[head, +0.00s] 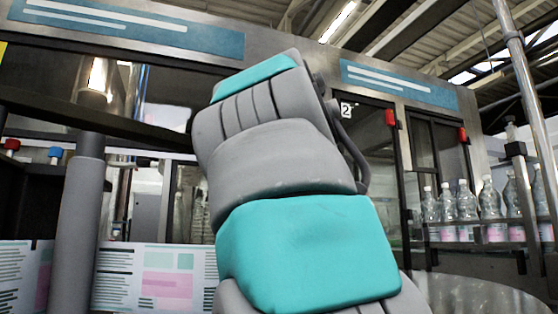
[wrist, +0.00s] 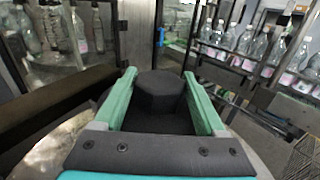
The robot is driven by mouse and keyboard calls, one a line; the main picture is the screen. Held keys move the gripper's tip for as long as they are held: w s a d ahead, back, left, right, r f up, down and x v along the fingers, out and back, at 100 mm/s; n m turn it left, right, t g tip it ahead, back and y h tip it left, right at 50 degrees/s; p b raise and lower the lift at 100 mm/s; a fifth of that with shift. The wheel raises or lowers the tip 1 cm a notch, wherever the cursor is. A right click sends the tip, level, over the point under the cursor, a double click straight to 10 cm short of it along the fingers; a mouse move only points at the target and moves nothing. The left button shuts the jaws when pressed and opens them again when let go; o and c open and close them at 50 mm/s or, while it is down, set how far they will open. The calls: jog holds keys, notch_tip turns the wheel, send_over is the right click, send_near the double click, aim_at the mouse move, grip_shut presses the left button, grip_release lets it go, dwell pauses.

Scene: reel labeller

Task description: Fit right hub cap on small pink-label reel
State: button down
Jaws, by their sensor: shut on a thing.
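My gripper (wrist: 159,75) has two green fingers in the wrist view, closed on a black, faceted, cap-like piece (wrist: 160,92). This looks like a hub cap; its far side is hidden. Below it a dark surface shows between the fingers, and I cannot tell whether the two touch. In the head view my gripper and the cap are out of sight behind my grey and teal arm. A label web with pink and teal print (head: 165,285) runs across the lower left there. I cannot make out a small pink-label reel or its hub in either view.
Clear bottles with pink labels stand in a row at the right (head: 467,205), also upper right in the wrist view (wrist: 245,45). Unlabelled bottles (wrist: 75,28) stand at upper left there. A grey post (head: 75,220) stands before the web. Glazed machine doors (head: 365,180) are behind my arm.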

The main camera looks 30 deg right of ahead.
jog(key=shift+d, duration=0.1)
jog(key=shift+f, duration=0.85)
jog(key=shift+f, duration=0.25)
jog(key=shift+f+b, duration=1.15)
jog(key=shift+f, duration=2.45)
grip_release()
